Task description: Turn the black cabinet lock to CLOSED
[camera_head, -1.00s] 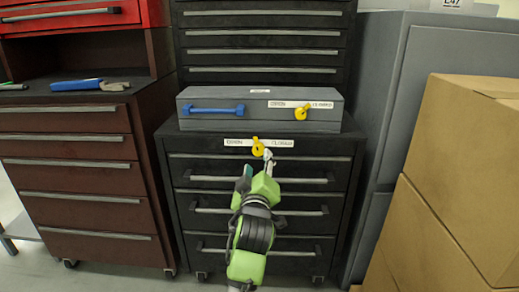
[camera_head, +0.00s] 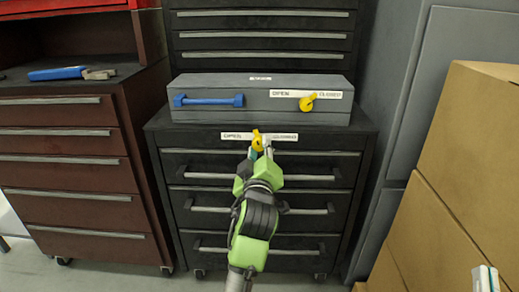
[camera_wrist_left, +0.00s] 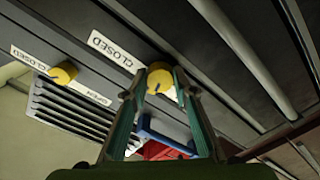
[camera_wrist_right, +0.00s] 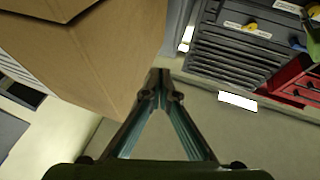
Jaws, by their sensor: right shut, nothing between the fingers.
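The black cabinet (camera_head: 161,172) stands in the middle of the head view. Its yellow lock knob (camera_head: 257,141) sits on a white strip (camera_head: 285,137) with OPEN at left and CLOSED at right; its narrow end points roughly up, between the words. My left gripper (camera_head: 260,150) is at this knob. In the left wrist view its fingers (camera_wrist_left: 161,74) lie on either side of the knob (camera_wrist_left: 158,82), tips apart; whether they press on it is unclear. My right gripper (camera_wrist_right: 158,78) is shut and empty, away from the cabinet; part shows at the head view's lower right (camera_head: 485,279).
A grey box (camera_head: 262,115) on the cabinet carries a blue handle (camera_head: 209,100) and another yellow knob (camera_head: 307,103) with its own OPEN/CLOSED strip. A dark red cabinet (camera_head: 75,200) stands left. Cardboard boxes (camera_head: 470,160) crowd the right, near my right gripper.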

